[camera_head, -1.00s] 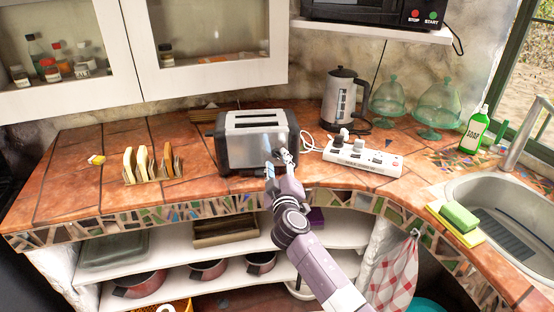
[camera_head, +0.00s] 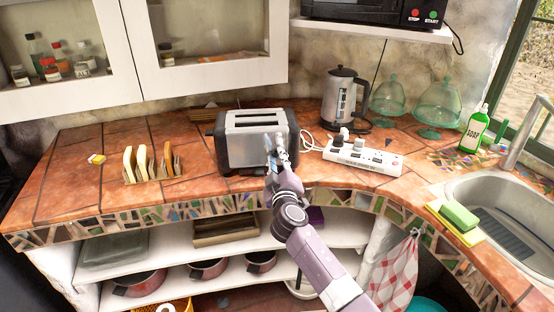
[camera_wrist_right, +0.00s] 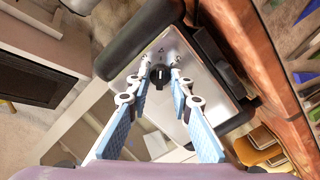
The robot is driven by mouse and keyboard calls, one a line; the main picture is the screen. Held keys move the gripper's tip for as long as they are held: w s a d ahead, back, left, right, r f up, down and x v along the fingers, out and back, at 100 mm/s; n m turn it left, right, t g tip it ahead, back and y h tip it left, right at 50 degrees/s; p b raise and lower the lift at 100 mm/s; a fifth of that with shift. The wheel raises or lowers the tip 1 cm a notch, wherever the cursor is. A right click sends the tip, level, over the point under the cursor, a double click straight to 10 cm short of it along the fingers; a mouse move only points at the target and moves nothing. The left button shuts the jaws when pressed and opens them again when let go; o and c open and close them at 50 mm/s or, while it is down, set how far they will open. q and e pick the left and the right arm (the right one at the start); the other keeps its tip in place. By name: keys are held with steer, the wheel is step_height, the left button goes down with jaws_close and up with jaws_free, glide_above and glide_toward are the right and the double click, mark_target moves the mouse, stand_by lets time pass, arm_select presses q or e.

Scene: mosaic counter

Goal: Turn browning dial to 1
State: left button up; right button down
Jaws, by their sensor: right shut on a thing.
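The silver and black toaster (camera_head: 245,135) stands upright on the tiled counter. In the right wrist view, its steel front (camera_wrist_right: 205,70) fills the middle, and the black browning dial (camera_wrist_right: 160,76) shows with small dark marks around it. My right gripper (camera_head: 276,148) is at the right part of the toaster's front. In the wrist view, my right gripper's fingertips (camera_wrist_right: 160,75) lie on both sides of the dial, shut on it. In the head view the dial is hidden behind the fingers. The number the dial points at is too small to read. My left gripper is not in view.
A toast rack with bread slices (camera_head: 150,178) stands left of the toaster. A white power strip (camera_head: 362,156) with plugs and a kettle (camera_head: 342,97) are to the right. Shelves with pots (camera_head: 207,269) lie below. The counter's front edge is mosaic.

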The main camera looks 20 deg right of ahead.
steer(key=shift+n, duration=0.3)
steer(key=n, duration=0.2)
steer(key=shift+n, duration=0.3)
steer(key=n, duration=0.3)
steer(key=shift+n+p, duration=0.3)
steer(key=shift+p, duration=0.05)
steer(key=n+p, duration=0.1)
steer(key=n, duration=0.5)
steer(key=shift+p, duration=0.35)
steer(key=n+p, duration=0.1)
steer(key=n, duration=0.3)
steer(key=n+p, duration=0.2)
steer(key=n, duration=0.1)
steer(key=shift+n, duration=0.3)
steer(key=n+p, duration=0.1)
steer(key=n, duration=0.3)
steer(key=shift+p, duration=0.4)
steer(key=shift+f+n+p, duration=0.1)
steer(key=shift+n+p, duration=0.35)
steer(key=shift+n, duration=0.75)
